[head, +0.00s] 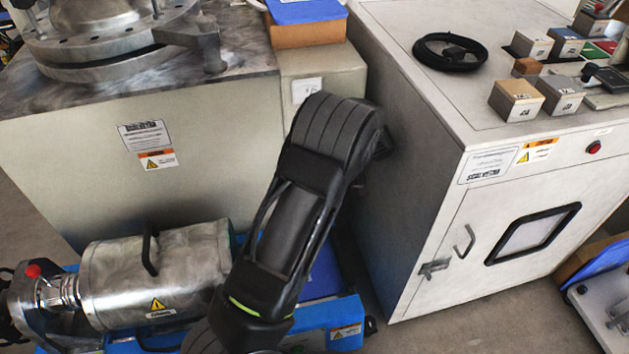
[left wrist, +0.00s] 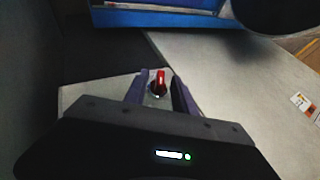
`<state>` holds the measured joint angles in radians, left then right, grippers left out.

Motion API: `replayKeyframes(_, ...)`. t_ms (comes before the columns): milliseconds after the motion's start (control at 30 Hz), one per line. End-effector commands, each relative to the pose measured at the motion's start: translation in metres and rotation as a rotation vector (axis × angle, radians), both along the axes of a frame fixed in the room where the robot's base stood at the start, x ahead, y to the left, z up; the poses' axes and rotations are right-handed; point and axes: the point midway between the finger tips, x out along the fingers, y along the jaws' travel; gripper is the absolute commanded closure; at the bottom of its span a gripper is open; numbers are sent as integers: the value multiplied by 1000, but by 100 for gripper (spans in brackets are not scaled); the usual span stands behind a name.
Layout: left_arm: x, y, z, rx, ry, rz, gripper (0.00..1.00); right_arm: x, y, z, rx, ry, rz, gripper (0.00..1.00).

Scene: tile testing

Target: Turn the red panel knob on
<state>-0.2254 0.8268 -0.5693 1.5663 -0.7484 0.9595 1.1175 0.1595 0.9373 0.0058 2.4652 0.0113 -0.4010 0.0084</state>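The red panel knob (left wrist: 160,84) shows in the left wrist view, on a pale grey surface. Its red handle stands upright in the picture above a dark round base. My left gripper (left wrist: 157,90) is open, with one purple-grey finger on each side of the knob. Narrow gaps show between the fingers and the handle, and I see no clear contact. In the head view my left arm reaches up between the two cabinets, and its wrist hides the knob and most of the gripper. My right gripper is in neither view.
A white cabinet (head: 415,200) stands close right of my arm, with a red button (head: 594,147) and several small boxes on top. A steel cylinder (head: 160,270) lies at lower left. A grey cabinet (head: 90,180) with metal equipment on top stands behind it.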

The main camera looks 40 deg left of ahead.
Motion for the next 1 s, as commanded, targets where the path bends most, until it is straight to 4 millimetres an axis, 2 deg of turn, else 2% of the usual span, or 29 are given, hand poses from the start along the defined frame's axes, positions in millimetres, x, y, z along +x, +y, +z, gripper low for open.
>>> replayKeyframes(167,1,0,13,0,-2,0,68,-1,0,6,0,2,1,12)
replayKeyframes(600,0,0,88,-1,-3,0,68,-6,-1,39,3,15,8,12)
replayKeyframes(767,0,0,99,0,0,0,68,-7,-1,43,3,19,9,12)
replayKeyframes(1000,0,0,100,0,0,0,68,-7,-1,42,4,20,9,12)
